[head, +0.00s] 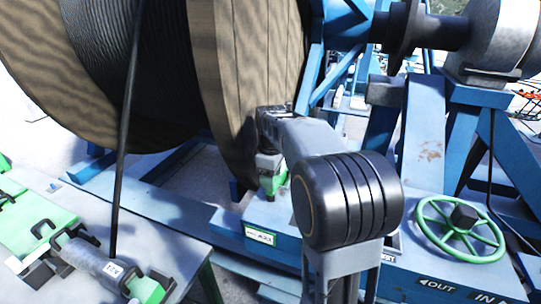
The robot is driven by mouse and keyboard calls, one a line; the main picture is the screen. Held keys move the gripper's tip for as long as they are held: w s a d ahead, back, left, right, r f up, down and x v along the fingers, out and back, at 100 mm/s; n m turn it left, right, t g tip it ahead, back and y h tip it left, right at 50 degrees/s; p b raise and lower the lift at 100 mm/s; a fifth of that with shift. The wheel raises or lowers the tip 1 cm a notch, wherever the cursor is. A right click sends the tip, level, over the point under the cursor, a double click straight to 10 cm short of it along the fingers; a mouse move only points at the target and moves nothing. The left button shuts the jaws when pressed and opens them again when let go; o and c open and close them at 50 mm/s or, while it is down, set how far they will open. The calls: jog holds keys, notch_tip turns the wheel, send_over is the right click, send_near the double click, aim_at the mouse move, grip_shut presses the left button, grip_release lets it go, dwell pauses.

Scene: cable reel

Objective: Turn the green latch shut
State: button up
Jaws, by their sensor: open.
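A green latch (276,181) shows only partly, low on the blue frame in front of the large wooden reel. My gripper (268,160) points down at the far end of my grey arm, right over the latch. Its fingertips are small and partly hidden, so I cannot tell whether they touch the latch or stand around it. The jaws are open. My arm's black joint covers the area right of the latch.
The wooden reel (240,75) with black cable stands close behind my gripper. A green handwheel (459,231) is at the right, near an "OUT" label. A bench (165,240) with green clamps and a taut cable is at the left. Blue struts crowd the back.

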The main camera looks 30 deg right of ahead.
notch_tip(320, 180, up, 11)
dwell(0.4)
dwell(0.4)
